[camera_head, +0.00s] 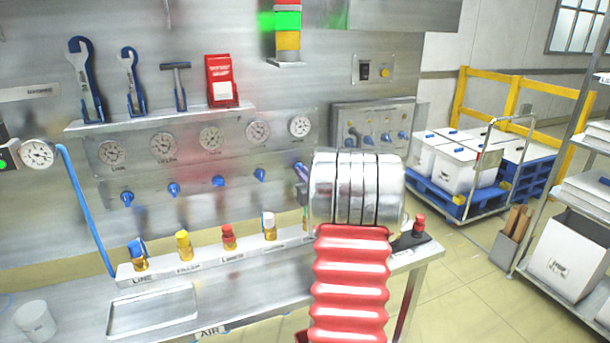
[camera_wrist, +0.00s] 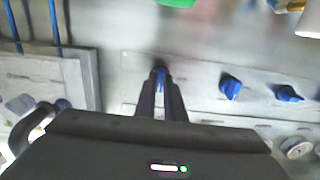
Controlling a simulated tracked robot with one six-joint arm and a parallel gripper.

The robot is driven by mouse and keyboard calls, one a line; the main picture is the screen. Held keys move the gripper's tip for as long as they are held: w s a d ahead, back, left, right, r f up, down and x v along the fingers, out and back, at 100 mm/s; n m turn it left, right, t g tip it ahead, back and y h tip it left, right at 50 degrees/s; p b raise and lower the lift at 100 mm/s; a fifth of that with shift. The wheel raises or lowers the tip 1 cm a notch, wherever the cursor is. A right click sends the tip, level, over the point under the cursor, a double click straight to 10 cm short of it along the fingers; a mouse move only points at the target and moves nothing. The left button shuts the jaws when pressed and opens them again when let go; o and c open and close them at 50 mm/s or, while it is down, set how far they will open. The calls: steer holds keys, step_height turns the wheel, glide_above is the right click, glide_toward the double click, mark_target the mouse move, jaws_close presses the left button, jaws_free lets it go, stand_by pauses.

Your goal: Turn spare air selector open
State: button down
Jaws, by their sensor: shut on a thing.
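A row of blue selectors, among them one (camera_head: 260,174) left of my gripper, runs along the steel wall panel below the gauges. My gripper (camera_head: 302,172) is at the right end of this row, largely hidden behind my arm in the head view. In the wrist view, my gripper's dark fingers (camera_wrist: 161,92) are shut on the end blue selector (camera_wrist: 159,74). Only its tip shows between them, so I cannot tell how far it is turned. Its label is not readable. Two neighbouring selectors (camera_wrist: 230,87) are clear of the fingers.
Gauges (camera_head: 211,139) sit above the row. Below, a ledge (camera_head: 190,266) carries coloured fittings, and a tray (camera_head: 152,311) lies on the bench. A grey valve box (camera_head: 374,128) is close on the right. A cart with white bins (camera_head: 464,170) stands further right.

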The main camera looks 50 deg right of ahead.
stand_by(0.3)
steer(key=c, duration=1.8)
jaws_free()
steer(key=shift+c, duration=0.2)
steer(key=shift+s, duration=0.15)
steer(key=v, duration=1.3)
steer(key=shift+s+a, duration=0.15)
steer(key=shift+s, duration=0.05)
steer(key=shift+f, duration=0.1)
